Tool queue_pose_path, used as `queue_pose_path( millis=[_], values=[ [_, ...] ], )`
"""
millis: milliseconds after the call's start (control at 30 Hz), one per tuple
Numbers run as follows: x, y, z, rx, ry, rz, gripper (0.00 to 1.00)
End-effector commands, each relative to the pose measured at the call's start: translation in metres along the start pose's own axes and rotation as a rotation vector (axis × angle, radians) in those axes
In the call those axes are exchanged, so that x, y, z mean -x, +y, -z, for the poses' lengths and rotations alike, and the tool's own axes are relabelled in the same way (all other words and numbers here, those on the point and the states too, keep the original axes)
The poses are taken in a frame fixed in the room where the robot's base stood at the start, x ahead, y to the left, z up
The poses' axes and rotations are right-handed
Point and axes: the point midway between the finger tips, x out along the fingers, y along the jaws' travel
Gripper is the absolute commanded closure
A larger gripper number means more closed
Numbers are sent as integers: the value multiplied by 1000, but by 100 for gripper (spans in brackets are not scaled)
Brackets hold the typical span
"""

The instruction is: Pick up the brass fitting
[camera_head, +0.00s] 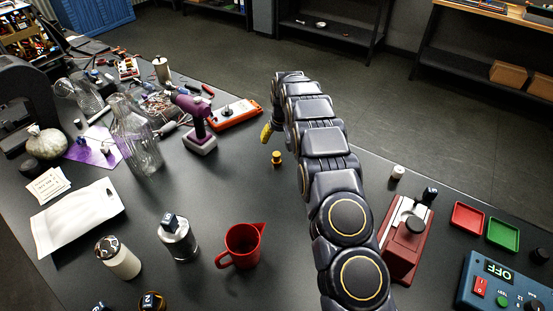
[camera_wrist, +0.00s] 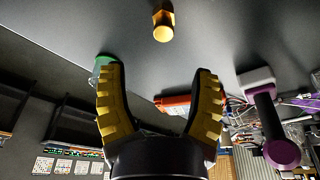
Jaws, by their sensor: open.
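The brass fitting (camera_head: 276,158) is a small gold piece standing on the dark table, near the middle of the head view. In the wrist view the brass fitting (camera_wrist: 163,24) shows at the top, beyond the fingertips and between their lines. My gripper (camera_head: 267,133) has yellow ridged fingers and hangs just behind the fitting in the head view, apart from it. In the wrist view my gripper (camera_wrist: 158,72) has its two fingers spread wide with nothing between them. Part of my gripper is hidden behind my arm in the head view.
A purple tool (camera_head: 195,117) on a grey base and an orange power strip (camera_head: 235,114) lie left of my gripper. A red mug (camera_head: 241,246), a silver canister (camera_head: 179,239) and a glass flask (camera_head: 136,137) stand nearer. A red device (camera_head: 404,240) stands right. Table around the fitting is clear.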

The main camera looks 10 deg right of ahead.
Motion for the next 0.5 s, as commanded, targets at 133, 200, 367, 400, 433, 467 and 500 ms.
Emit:
queue_pose_path(
  millis=[133,200,367,400,433,467,500],
  values=[
    [-14,1,0,0,3,0,38],
    [-22,0,0,0,2,0,38],
    [-34,0,0,0,5,-1,38],
    [-36,0,-2,0,5,0,38],
    [-38,0,-3,0,5,0,38],
    [-41,-1,-4,0,4,0,38],
    [-46,-1,-7,0,2,0,38]
  ],
)
